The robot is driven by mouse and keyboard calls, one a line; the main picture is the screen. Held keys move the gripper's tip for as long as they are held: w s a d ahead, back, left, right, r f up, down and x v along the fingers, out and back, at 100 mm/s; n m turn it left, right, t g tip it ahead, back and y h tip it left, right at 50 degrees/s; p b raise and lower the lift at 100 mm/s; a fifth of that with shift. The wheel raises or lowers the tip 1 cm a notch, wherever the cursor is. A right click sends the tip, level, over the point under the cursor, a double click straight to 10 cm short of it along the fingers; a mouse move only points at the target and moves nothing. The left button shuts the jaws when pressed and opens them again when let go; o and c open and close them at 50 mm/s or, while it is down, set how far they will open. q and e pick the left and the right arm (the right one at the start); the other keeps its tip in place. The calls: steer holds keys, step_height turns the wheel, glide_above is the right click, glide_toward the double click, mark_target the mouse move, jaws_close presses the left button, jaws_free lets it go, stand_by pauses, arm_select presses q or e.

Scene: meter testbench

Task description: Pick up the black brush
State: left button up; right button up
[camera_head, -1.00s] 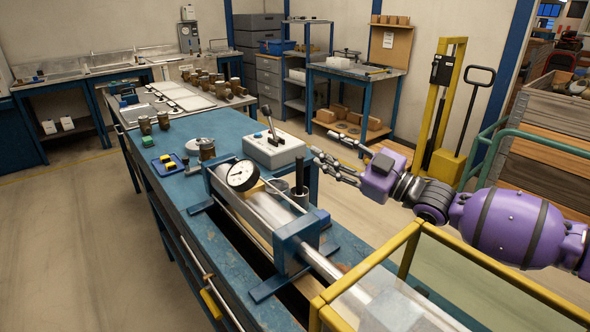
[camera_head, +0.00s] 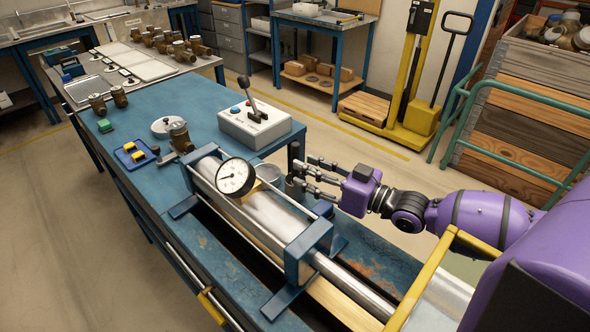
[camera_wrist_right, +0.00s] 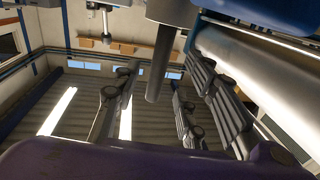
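The black brush (camera_head: 299,168) stands handle-up in a grey metal cup (camera_head: 294,188) at the bench's right edge, partly hidden by my fingers. In the right wrist view its dark handle (camera_wrist_right: 157,72) hangs down in the picture from the grey cup (camera_wrist_right: 172,10), between my fingers. My right gripper (camera_head: 308,174) reaches in from the right with fingers spread around the handle; it also shows in the right wrist view (camera_wrist_right: 155,95). I see no finger closed on the handle. The brush's lower end is hidden in the cup. My left gripper is out of view.
A metal cylinder rig with a dial gauge (camera_head: 236,177) lies along the blue bench (camera_head: 190,97), beside the cup. A white control box (camera_head: 254,124) with a lever stands behind. A yellow frame (camera_head: 425,275) is at the front right. The bench's left part has free room.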

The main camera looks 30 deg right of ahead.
mark_target(295, 171)
steer(key=x, duration=0.4)
steer(key=shift+w+a+r, duration=0.15)
steer(key=shift+w+r, duration=0.05)
steer(key=shift+w, duration=0.2)
jaws_close()
